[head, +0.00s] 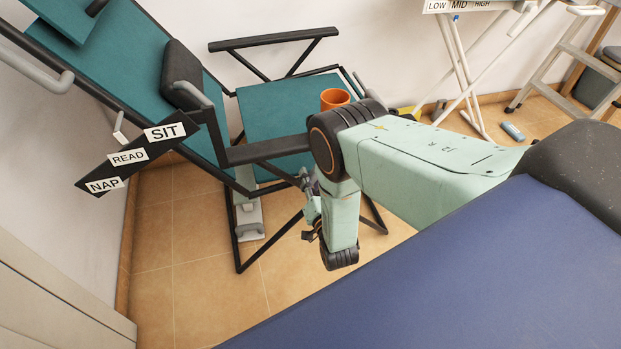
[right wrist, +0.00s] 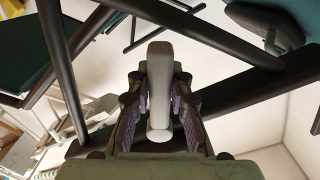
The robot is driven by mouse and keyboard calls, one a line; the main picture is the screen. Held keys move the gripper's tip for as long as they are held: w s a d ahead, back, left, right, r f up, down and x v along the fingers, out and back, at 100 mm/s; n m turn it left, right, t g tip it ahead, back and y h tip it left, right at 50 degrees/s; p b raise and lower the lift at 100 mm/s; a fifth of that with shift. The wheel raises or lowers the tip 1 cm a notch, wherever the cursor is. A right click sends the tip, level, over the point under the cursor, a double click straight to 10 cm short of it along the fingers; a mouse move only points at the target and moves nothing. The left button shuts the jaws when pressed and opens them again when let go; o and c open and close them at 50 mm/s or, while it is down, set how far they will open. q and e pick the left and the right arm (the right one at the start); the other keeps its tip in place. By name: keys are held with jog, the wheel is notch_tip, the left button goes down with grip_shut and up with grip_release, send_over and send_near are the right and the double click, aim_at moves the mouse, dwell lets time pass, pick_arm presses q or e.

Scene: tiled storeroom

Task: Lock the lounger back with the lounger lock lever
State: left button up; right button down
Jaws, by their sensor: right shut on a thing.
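The lounger (head: 128,60) has a teal back, a black frame and a dark cushion (head: 182,75); its back leans far to the left. A black plate (head: 102,170) on its side reads SIT, READ and NAP, with a small pale pointer (head: 119,130) beside READ. My right gripper (head: 311,208) is low at the near side of the lounger frame, partly hidden by my own arm. In the right wrist view, its fingers are shut on a pale grey lever (right wrist: 159,80), taken to be the lock lever. The lever's root is hard to make out. My left gripper is not visible.
An orange mug (head: 335,99) stands at the lounger's teal seat (head: 272,120). A grey pedal-like part (head: 250,222) is low on the frame. An ironing board stand (head: 462,70) and a stepladder (head: 560,60) stand at the right back. The tiled floor (head: 185,260) is clear at front left.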

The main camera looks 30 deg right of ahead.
jog(key=c, duration=1.2)
grip_release()
jog(key=v, duration=1.2)
